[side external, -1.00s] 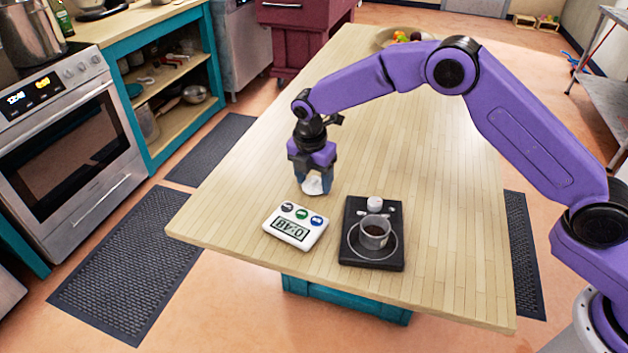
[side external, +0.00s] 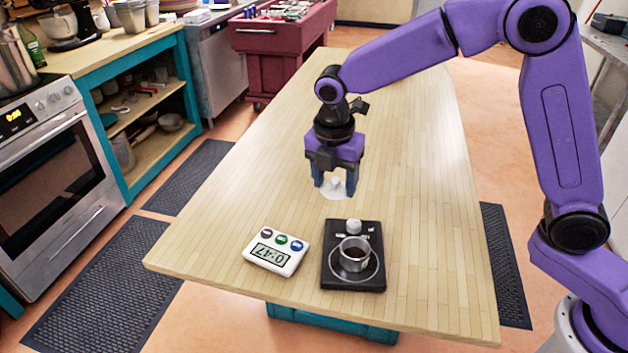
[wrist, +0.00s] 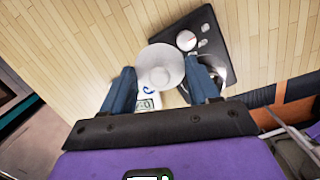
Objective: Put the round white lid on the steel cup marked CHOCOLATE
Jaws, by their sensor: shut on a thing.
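My gripper (side external: 335,186) is shut on the round white lid (side external: 333,192), holding it in the air above the table, behind the cup. In the wrist view the lid (wrist: 165,60) is a pale disc with a raised middle between the two blue fingers. The steel cup (side external: 354,262) stands upright and open, with dark contents, on a black plate device (side external: 335,283). No lettering on the cup can be read. In the wrist view the cup is mostly hidden behind the lid and the right finger. The lid and cup are apart.
A white timer (side external: 276,251) reading 0:47 lies left of the device. The device has a white round knob (side external: 354,226) just behind the cup. The wooden table (side external: 420,160) is clear behind and to the right. Its front edge runs close before the device.

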